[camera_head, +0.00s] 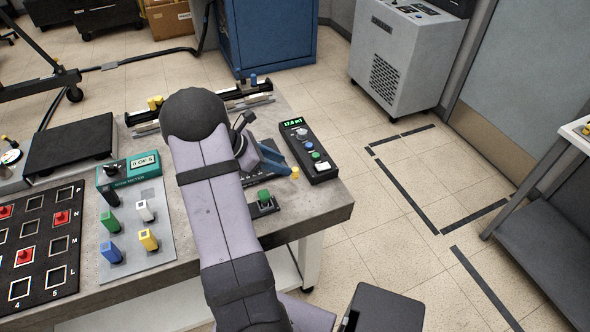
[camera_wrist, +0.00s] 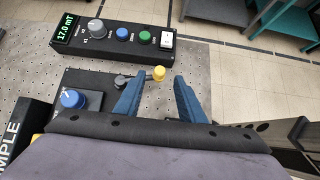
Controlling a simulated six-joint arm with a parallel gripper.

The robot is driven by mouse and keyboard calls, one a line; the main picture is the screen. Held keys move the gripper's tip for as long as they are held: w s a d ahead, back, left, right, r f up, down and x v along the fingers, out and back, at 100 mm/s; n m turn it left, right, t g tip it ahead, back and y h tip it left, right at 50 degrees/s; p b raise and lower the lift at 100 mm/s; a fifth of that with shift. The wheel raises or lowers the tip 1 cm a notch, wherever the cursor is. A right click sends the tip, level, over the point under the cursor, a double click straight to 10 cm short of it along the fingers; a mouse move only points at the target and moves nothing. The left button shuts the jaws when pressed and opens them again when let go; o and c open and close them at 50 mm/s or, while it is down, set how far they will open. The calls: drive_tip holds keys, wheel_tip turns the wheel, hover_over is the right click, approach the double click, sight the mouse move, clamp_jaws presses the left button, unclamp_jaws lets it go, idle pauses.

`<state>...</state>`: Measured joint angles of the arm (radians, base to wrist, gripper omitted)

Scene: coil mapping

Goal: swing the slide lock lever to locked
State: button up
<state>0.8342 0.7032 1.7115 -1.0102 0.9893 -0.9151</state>
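The lever has a yellow knob (camera_wrist: 159,73) at its right end and a grey pivot (camera_wrist: 122,83) at its left, over a dark plate (camera_wrist: 84,76) in the wrist view. The yellow knob also shows in the head view (camera_head: 295,172), at the right of my blue fingers. My gripper (camera_wrist: 160,79) is open, with one finger on each side of the knob as seen from the wrist. I cannot tell how deep the knob sits between the fingertips or whether they touch it. Any lock marking is not readable.
A black control box (camera_wrist: 112,38) with a green 17.0 mT display stands just beyond the lever. A blue knob (camera_wrist: 72,98) on a dark base is left of the lever. A teal meter (camera_head: 128,169) and coloured switches stand at the left of the table in the head view.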

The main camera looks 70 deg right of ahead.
sight(294, 169)
drive_tip(key=shift+p+x, duration=0.9)
drive_tip(key=shift+x, duration=2.75)
drive_tip(key=shift+c, duration=0.2)
clamp_jaws()
